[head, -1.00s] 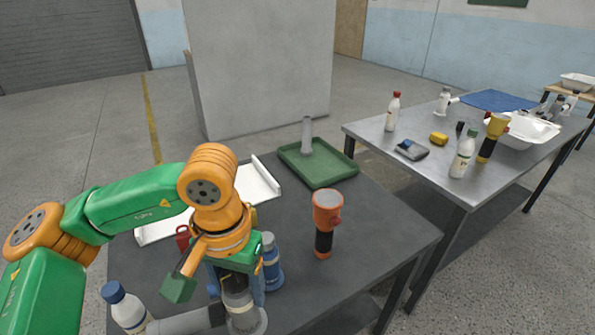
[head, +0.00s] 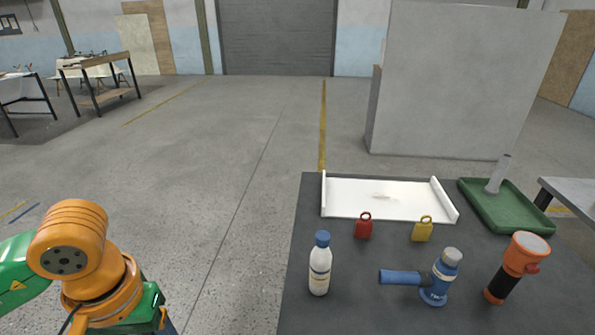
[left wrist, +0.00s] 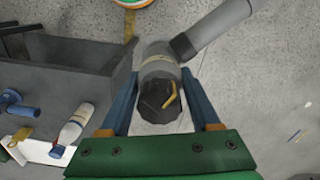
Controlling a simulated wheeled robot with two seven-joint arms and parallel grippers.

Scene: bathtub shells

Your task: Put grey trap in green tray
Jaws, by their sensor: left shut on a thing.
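The grey trap (left wrist: 160,65) is between the fingers of my left gripper (left wrist: 160,98) in the left wrist view. Its dark end faces the camera and its grey side pipe reaches to the upper right. My left gripper is shut on it, over the floor beside the table. In the head view my left wrist shows at the lower left; the fingers and the grey trap are out of frame. The green tray (head: 512,213) lies at the table's far right corner, with a grey upright tube (head: 499,175) in it. My right gripper is not in view.
The floor left of the table is clear.

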